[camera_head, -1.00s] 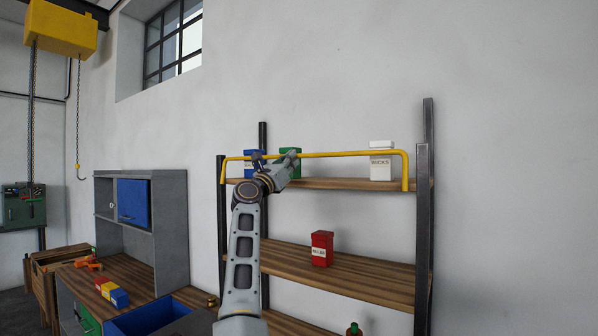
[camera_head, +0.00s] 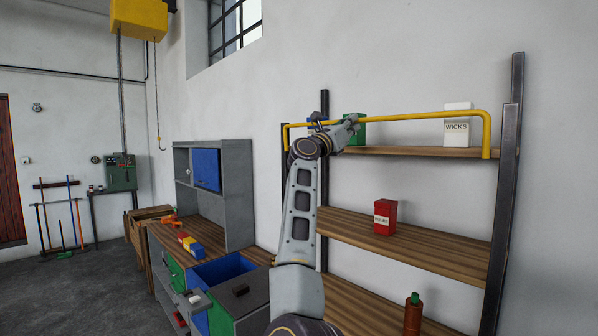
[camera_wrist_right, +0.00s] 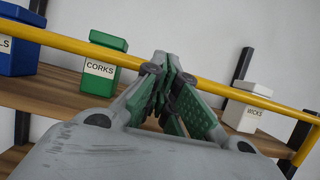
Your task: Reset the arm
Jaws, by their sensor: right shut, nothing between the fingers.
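My right gripper (camera_head: 353,121) is shut and empty at the top shelf of the rack, close to the yellow rail (camera_head: 420,116). In the right wrist view its fingertips (camera_wrist_right: 166,62) meet in front of the rail; I cannot tell whether they touch it. The green box marked CORKS (camera_wrist_right: 100,62) is left of the fingers, and the white box marked WICKS (camera_wrist_right: 245,105) is right of them. My right arm rises from the bottom of the head view and hides part of the rack. My left gripper is not in view.
A red box (camera_head: 385,217) stands on the middle shelf (camera_head: 430,246) and a brown bottle (camera_head: 412,315) on the lower one. A blue box (camera_wrist_right: 18,45) is left of CORKS. A grey workbench cabinet (camera_head: 240,195) stands left of the rack. Open floor (camera_head: 85,290) lies further left.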

